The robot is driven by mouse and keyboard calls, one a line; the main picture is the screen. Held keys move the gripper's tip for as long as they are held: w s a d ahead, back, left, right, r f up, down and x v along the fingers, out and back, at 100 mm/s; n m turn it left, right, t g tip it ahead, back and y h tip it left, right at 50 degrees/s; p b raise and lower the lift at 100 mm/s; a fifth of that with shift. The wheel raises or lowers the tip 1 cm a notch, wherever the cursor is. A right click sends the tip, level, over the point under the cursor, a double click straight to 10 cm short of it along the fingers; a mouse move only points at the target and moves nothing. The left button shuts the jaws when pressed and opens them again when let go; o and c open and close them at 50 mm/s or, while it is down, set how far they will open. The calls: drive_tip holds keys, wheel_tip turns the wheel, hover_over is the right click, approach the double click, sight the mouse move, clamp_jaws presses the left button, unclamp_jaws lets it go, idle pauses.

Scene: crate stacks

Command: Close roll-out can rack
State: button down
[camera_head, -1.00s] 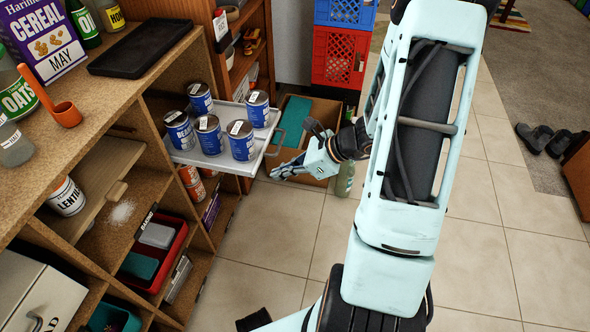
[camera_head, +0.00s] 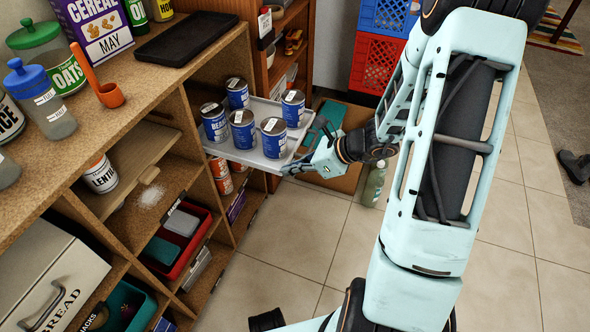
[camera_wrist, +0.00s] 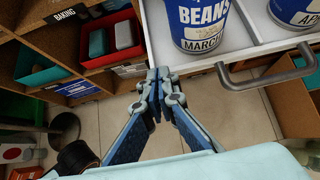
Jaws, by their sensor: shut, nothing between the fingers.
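The roll-out can rack (camera_head: 246,158) is a light grey tray sticking out from the wooden shelf unit. It carries several blue cans (camera_head: 242,130). In the wrist view, its white front (camera_wrist: 198,63) and dark metal handle (camera_wrist: 262,78) show, with a BEANS can (camera_wrist: 200,28) close behind the front. My gripper (camera_head: 286,170) is at the rack's near front corner. In the wrist view, my gripper (camera_wrist: 154,78) is shut and empty, its tips beside the left end of the front, left of the handle. I cannot tell whether they touch the rack.
The shelf unit's countertop (camera_head: 125,80) holds jars, a cereal box and a black tray (camera_head: 187,38). A red bin (camera_head: 183,246) sits in a lower compartment. A cardboard box (camera_head: 345,180) and green bottle (camera_head: 374,184) stand beyond my gripper. The tiled floor (camera_head: 285,240) in front is clear.

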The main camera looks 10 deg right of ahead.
sight(215, 146)
drive_tip(key=w+a, duration=0.4)
drive_tip(key=a, duration=0.2)
drive_tip(key=w+a, duration=0.5)
drive_tip(key=a, duration=0.1)
drive_tip(key=w+a+b, duration=0.1)
drive_tip(key=w+a, duration=0.3)
drive_tip(key=a, duration=0.3)
drive_tip(key=shift+w, duration=0.4)
